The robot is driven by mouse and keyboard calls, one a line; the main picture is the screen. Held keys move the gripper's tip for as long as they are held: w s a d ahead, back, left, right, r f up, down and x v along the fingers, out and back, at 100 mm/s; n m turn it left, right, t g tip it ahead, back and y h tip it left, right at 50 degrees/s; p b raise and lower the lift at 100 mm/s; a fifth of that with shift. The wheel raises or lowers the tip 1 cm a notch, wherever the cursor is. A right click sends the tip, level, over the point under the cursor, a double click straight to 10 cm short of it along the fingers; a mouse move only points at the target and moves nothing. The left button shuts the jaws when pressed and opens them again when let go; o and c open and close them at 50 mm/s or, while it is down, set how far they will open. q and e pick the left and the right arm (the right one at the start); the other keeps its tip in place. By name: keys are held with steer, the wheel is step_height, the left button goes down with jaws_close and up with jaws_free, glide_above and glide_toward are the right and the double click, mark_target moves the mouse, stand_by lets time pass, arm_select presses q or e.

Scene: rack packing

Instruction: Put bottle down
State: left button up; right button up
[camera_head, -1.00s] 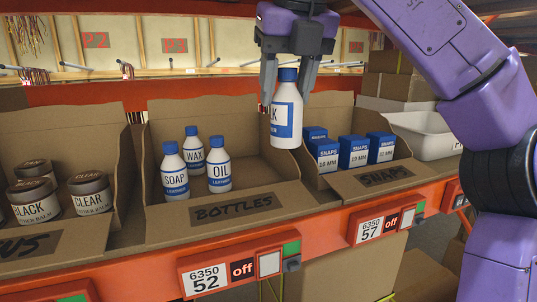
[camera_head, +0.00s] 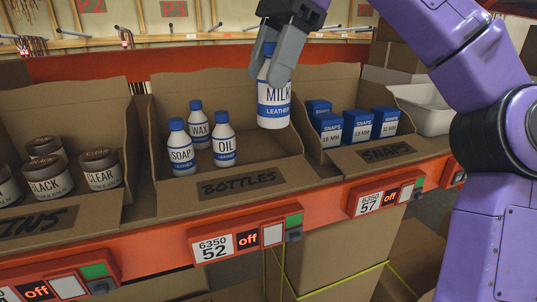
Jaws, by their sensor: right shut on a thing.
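A white and blue bottle labelled MILK LEATHER (camera_head: 273,103) hangs upright in my right gripper (camera_head: 272,68), whose fingers are shut around its upper part. It is at the right side of the cardboard BOTTLES box (camera_head: 240,184), near the wall shared with the SNAPS box. I cannot tell whether its base touches the box floor. In the same box stand the SOAP bottle (camera_head: 181,152), the WAX bottle (camera_head: 199,128) and the OIL bottle (camera_head: 224,145), grouped at the left. My left gripper is not in view.
The SNAPS box (camera_head: 385,151) with several small blue boxes is to the right. A box of brown tins (camera_head: 100,170) is to the left. A white bin (camera_head: 428,112) stands at far right. The orange shelf edge (camera_head: 330,208) carries label displays. The BOTTLES box floor right of OIL is free.

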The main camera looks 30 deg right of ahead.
steer(key=w+d+f, duration=0.2)
steer(key=w+f, duration=0.2)
steer(key=w+d+f, duration=0.2)
steer(key=w+f, duration=0.2)
steer(key=w+d+f+p, duration=0.1)
steer(key=w+d+f, duration=0.2)
steer(key=f, duration=0.1)
steer(key=shift+w+d+f, duration=0.1)
steer(key=shift+w+f, duration=0.25)
steer(key=shift+w, duration=0.05)
steer(key=shift+w+d+f, duration=0.1)
steer(key=shift+d+f, duration=0.05)
steer(key=shift+f, duration=0.05)
steer(key=shift+f, duration=0.1)
steer(key=o, duration=1.1)
